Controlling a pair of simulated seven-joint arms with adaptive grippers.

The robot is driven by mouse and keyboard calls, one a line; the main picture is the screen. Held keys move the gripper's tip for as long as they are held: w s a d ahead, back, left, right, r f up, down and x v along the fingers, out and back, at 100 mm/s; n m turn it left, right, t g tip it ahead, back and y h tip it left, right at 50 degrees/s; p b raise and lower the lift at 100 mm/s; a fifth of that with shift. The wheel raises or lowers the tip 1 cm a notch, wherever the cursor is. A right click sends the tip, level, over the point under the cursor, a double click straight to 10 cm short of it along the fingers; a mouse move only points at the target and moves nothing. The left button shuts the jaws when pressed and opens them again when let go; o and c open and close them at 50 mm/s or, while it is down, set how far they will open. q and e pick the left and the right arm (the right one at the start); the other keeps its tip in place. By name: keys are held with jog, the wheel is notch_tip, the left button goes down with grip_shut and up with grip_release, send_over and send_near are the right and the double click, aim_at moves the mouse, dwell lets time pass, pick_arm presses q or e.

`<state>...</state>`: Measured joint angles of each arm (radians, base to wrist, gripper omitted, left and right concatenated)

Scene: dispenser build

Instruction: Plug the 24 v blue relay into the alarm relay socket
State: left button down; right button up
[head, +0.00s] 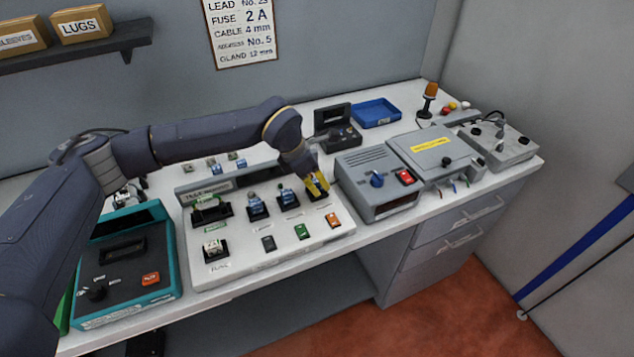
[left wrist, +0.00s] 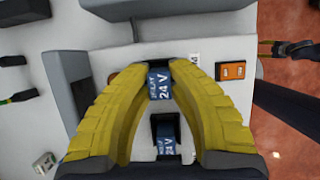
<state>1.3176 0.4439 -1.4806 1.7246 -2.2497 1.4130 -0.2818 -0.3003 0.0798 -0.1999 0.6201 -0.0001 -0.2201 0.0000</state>
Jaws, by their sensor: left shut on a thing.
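My left gripper (head: 318,184) is over the rightmost socket of the white relay panel (head: 300,258). In the left wrist view its yellow fingers (left wrist: 158,80) are shut on a blue relay (left wrist: 159,86) labelled 24 V. The held relay is at a dark socket (left wrist: 127,66), mostly hidden by the fingers; I cannot tell whether it is fully seated. Another blue 24 V relay (left wrist: 166,148) stands in the neighbouring black socket; it also shows in the head view (head: 288,197). A further blue relay (head: 257,207) sits to its left.
A grey box with a blue knob (head: 376,180) stands close to the right of the panel. A teal tester (head: 120,262) is at its left. A blue tray (head: 377,112) is at the back.

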pick_arm(q)
jog(key=shift+f, duration=0.35)
dwell(0.4)
jog(key=c, duration=0.7)
grip_release()
jog(key=shift+c, duration=0.2)
jog(key=shift+r, duration=0.1)
jog(key=shift+r, duration=3.4)
